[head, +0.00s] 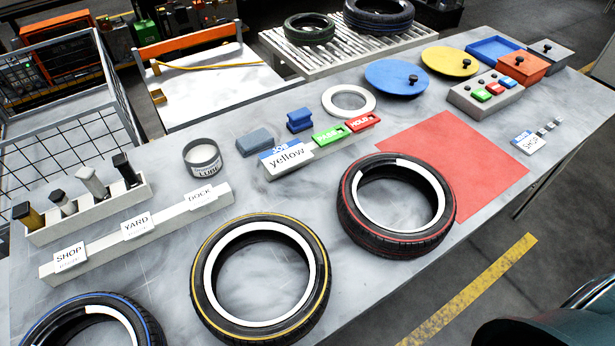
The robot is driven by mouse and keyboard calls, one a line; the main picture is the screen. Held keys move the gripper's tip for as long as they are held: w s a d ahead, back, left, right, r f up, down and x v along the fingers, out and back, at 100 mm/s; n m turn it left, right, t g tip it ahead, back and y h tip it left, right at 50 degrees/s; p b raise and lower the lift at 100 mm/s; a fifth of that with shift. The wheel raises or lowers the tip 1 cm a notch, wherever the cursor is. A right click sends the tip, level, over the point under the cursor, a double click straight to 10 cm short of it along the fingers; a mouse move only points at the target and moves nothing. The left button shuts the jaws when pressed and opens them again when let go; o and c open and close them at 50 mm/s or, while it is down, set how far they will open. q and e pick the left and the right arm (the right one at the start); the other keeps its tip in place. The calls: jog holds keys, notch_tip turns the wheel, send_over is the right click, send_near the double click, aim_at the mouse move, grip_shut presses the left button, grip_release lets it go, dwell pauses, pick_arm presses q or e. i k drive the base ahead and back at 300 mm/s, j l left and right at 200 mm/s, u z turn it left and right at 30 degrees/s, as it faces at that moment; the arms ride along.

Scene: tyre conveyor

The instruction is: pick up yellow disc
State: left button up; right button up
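The yellow disc (441,59) lies flat on the grey table at the far right part of the head view. It has a small black knob on top. A similar blue disc (390,76) with a black knob lies just left of it. Neither of my grippers is in view.
A button box (457,97) and an orange box (522,65) stand right of the yellow disc, with a blue tray (491,48) behind. A white ring (348,101) lies left of the blue disc. Tyres with red (350,205), yellow (203,300) and blue stripes lie nearer, beside a red mat (480,165).

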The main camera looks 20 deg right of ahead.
aim_at(452, 62)
jog(key=k+l, duration=0.15)
jog(key=l, duration=0.15)
jog(key=k+l, duration=0.15)
jog(key=l, duration=1.15)
jog(key=k+l+u, duration=0.15)
jog(key=l, duration=0.75)
jog(key=i+l, duration=0.1)
jog(key=l, duration=0.6)
jog(key=i+l, duration=0.1)
jog(key=l, duration=0.6)
jog(key=i+l+u, duration=0.1)
jog(key=l, duration=0.6)
jog(key=i+l, duration=0.15)
jog(key=l, duration=0.25)
jog(key=i+l, duration=0.1)
jog(key=l, duration=0.25)
jog(key=i+l, duration=0.15)
jog(key=l, duration=0.25)
jog(key=i+l+u, duration=0.1)
jog(key=l, duration=0.3)
jog(key=i+l, duration=0.15)
jog(key=l, duration=0.25)
jog(key=i+l, duration=0.3)
jog(key=l+u, duration=0.05)
jog(key=l, duration=0.05)
